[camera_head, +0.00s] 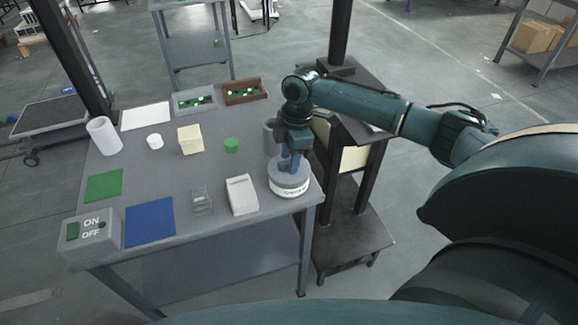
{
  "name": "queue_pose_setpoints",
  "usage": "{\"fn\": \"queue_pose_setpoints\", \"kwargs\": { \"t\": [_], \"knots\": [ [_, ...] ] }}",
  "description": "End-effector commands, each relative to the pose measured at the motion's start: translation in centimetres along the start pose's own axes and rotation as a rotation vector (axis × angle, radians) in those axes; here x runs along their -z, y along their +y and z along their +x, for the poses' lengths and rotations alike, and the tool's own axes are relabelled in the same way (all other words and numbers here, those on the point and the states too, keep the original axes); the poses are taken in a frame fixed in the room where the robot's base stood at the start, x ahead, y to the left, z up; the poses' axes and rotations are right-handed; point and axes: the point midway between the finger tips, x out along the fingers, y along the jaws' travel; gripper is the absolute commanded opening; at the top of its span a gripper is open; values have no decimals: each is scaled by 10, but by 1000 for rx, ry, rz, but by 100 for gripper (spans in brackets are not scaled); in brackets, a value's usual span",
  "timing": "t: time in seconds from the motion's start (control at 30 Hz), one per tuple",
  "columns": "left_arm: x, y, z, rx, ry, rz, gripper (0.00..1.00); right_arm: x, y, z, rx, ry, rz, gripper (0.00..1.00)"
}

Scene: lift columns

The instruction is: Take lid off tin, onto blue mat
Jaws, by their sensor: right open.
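The tin (290,188) is a low round white container with dark lettering, standing at the right front edge of the grey table. A grey lid (281,178) sits on top of it. My right gripper (291,168) points down right over the lid, with blue fingers open at its top; whether they touch it I cannot tell. The blue mat (150,222) lies flat and bare at the front left of the table. My left gripper is not in view.
Between tin and mat stand a white box (242,195) and a small clear holder (201,201). An ON/OFF switch box (90,232) is left of the mat. A green mat (104,185), yellow block (190,139) and green cylinder (232,145) lie behind. A dark post stands right of the table.

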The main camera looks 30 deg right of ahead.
Motion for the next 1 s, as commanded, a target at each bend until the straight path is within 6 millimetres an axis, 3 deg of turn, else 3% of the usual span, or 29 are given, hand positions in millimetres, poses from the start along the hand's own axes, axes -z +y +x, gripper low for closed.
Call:
{"fn": "queue_pose_setpoints", "kwargs": {
  "t": [0.07,0.57,0.87,1.0],
  "knots": [
    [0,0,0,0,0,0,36,0,0,0,1,0,0,41],
    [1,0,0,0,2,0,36,0,0,0,1,0,0,0],
    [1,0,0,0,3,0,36,0,0,-1,1,0,0,0],
    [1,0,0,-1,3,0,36,2,0,-11,-1,2,0,0]
  ]
}}
